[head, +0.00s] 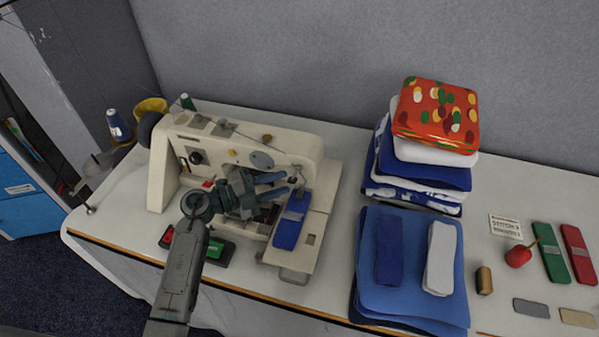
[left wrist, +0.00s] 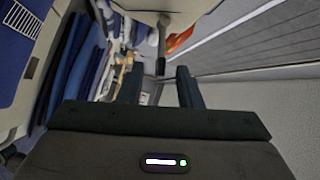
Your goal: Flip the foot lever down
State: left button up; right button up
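The cream sewing machine (head: 240,143) stands on the table at left. My left gripper (head: 288,184) is in front of its arm, fingers pointing right toward the needle end. It is open and empty; both dark fingers show apart in the left wrist view (left wrist: 158,76). A thin grey lever with a dark tip (left wrist: 161,66), seemingly the foot lever, hangs from the machine head there. It appears just beyond and between the fingertips; I cannot tell whether they touch. In the head view the lever is too small to make out clearly. My right gripper is not in view.
A blue cloth piece with a grey strip (head: 291,219) lies on the machine bed. Folded cloth stacks (head: 425,170) and a blue pile (head: 405,294) stand to the right. A thread cone (head: 118,126) is at far left. A grey wall (head: 400,50) runs behind the table.

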aim_at(295, 178)
pick_arm(q)
jog(key=p+x, duration=0.1)
jog(key=x, duration=0.3)
jog(key=shift+w+d+r, duration=0.15)
jog(key=shift+w+d, duration=0.05)
jog(key=shift+d, duration=0.15)
jog(key=shift+w+d+p, duration=0.3)
jog(key=shift+d+p, duration=0.1)
jog(key=shift+d, duration=0.2)
grip_shut()
